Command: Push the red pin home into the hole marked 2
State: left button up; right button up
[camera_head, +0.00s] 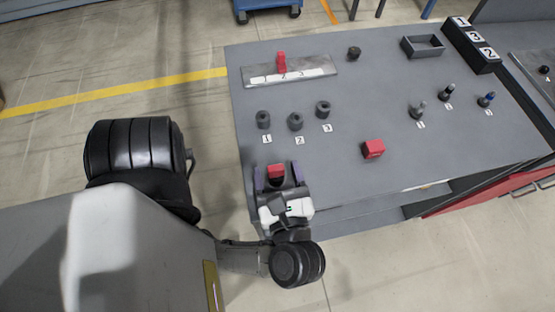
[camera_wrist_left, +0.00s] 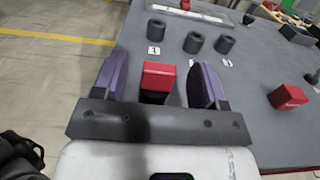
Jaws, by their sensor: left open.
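The red pin (camera_head: 281,60) stands upright at the grey plate (camera_head: 323,66) with a white strip numbered 1, 2, 3. It stands behind the number 2, with much of its red body showing above the plate. How deep it sits cannot be told. Its lower end shows at the top of the left wrist view (camera_wrist_left: 185,5). My left gripper (camera_head: 276,172) is open at the near left table edge, far from the pin. A red block (camera_wrist_left: 158,76) shows between its purple fingers, with gaps on both sides. My right gripper is not in view.
Several dark cylinders (camera_head: 295,121) with numbered tags stand between gripper and plate. Another red block (camera_head: 373,149) lies to the right. Small pegs (camera_head: 447,91), a dark open box (camera_head: 423,46) and a numbered black block (camera_head: 470,45) are farther right. The table middle is clear.

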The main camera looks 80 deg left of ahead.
aim_at(276, 168)
pick_arm(q)
jog(key=shift+a, duration=0.85)
jog(key=c, duration=1)
jog(key=shift+r, duration=0.3)
jog(key=shift+r+p, duration=8.75)
jog(key=shift+p, duration=0.25)
